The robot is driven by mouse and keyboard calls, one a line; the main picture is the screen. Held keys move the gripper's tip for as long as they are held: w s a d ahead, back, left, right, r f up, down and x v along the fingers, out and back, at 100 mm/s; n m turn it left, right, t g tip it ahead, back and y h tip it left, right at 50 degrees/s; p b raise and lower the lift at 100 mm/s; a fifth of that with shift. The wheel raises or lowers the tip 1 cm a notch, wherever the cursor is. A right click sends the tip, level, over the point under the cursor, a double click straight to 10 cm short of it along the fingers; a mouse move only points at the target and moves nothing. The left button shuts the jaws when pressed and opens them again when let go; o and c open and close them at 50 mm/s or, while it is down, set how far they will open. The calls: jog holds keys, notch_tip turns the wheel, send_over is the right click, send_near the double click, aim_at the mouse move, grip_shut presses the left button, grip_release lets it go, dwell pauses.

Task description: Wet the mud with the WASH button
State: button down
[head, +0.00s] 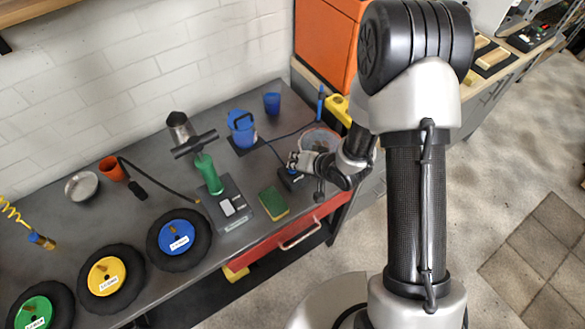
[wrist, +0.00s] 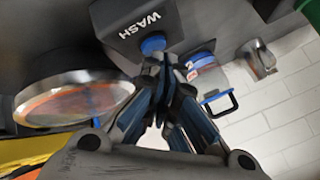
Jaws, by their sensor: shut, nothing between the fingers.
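The dark WASH box (wrist: 130,18) is at the top of the wrist view, with a round blue button (wrist: 152,44) on it. My gripper (wrist: 164,62) is shut and empty, its fingertips right at the blue button. I cannot tell whether they press it. In the head view my gripper (head: 299,163) is over the dark box (head: 289,181) near the bench's front edge, hiding part of it. A round metal-rimmed basin (wrist: 72,112) is beside it at left, also in the head view (head: 320,137). Its inside looks orange-brown; mud is not clearly distinguishable.
Wheels with blue (head: 177,236), yellow (head: 105,275) and green hubs (head: 35,314) lie along the front. An open red drawer (head: 285,238) juts out below.

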jog(key=shift+f, duration=0.25)
jog(key=shift+r, duration=0.2)
jog(key=shift+r+p, duration=0.3)
jog(key=shift+p, duration=0.1)
jog(key=shift+r, duration=0.1)
notch_tip(320, 180, up, 6)
jog(key=p, duration=0.5)
dwell(0.8)
